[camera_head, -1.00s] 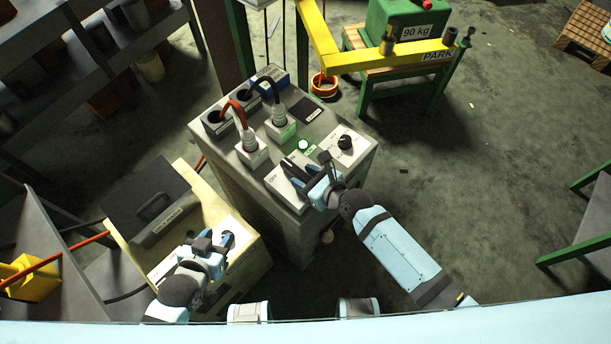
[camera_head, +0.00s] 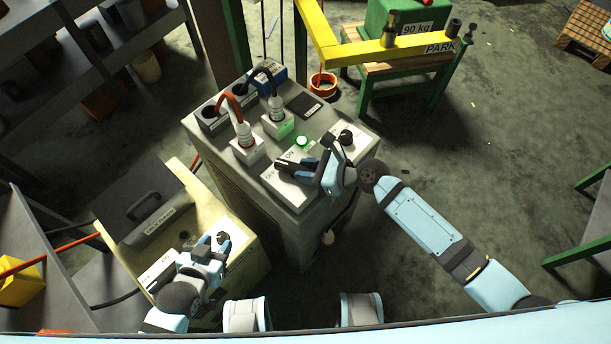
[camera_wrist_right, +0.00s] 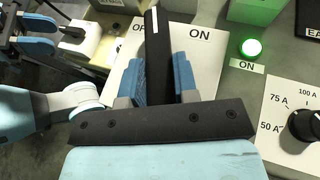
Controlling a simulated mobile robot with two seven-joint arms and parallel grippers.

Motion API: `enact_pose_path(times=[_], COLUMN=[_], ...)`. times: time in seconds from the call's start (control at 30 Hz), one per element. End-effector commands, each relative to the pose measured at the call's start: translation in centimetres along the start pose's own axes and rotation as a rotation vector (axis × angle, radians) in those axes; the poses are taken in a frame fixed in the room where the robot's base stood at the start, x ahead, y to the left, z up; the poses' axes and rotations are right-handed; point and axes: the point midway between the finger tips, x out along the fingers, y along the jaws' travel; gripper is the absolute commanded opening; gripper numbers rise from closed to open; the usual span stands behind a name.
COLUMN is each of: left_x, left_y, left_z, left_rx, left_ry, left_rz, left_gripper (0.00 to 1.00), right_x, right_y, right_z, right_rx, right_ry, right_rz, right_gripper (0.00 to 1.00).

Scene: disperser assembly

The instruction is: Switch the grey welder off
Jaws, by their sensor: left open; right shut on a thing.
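The grey welder (camera_head: 238,171) stands in the middle of the head view. Its white switch plate (camera_head: 289,189) has OFF and ON labels and a black switch lever (camera_head: 284,163). In the right wrist view the lever (camera_wrist_right: 157,45) stands between the two labels, its lower part hidden by my fingers. My right gripper (camera_wrist_right: 160,80) is shut on it; it also shows in the head view (camera_head: 314,168). The green lamp (camera_wrist_right: 252,47) marked ON is lit. My left gripper (camera_head: 214,242) is open and empty over the cream machine, away from the grey welder.
The cream machine (camera_head: 240,268) with a dark lid stands to the left. Two plugs with red and black cables (camera_head: 245,140) rise from the welder top. A current knob (camera_wrist_right: 304,124) is right of the switch. A yellow beam (camera_head: 365,55) and green stand are behind.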

Motion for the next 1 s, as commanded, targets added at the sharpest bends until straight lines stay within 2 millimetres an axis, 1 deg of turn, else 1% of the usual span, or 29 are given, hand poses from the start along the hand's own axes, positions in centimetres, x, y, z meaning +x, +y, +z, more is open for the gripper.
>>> enact_pose_path(times=[0.03, 0.13, 0.37, 1.0], left_x=[0.5, 0.7, 0.8, 1.0], left_y=[0.0, 0.0, 0.1, 0.1], left_z=[0.8, 1.2, 0.7, 0.9], left_rx=[-0.002, -0.009, -0.018, -0.022], left_ry=[-0.003, -0.009, -0.004, -0.008], left_rz=[0.000, 0.002, 0.003, 0.003], left_gripper=[0.43, 0.43, 0.43, 0.43], right_x=[0.1, 0.1, 0.2, 1.1], right_y=[-0.3, -0.6, -1.1, -2.3], right_z=[-0.4, -0.2, 0.0, 0.5], right_rx=[-0.020, -0.057, -0.138, -0.360], right_ry=[0.002, 0.001, 0.001, 0.001], right_rz=[0.042, 0.130, 0.332, 0.872], right_gripper=[0.04, 0.04, 0.04, 0.04])
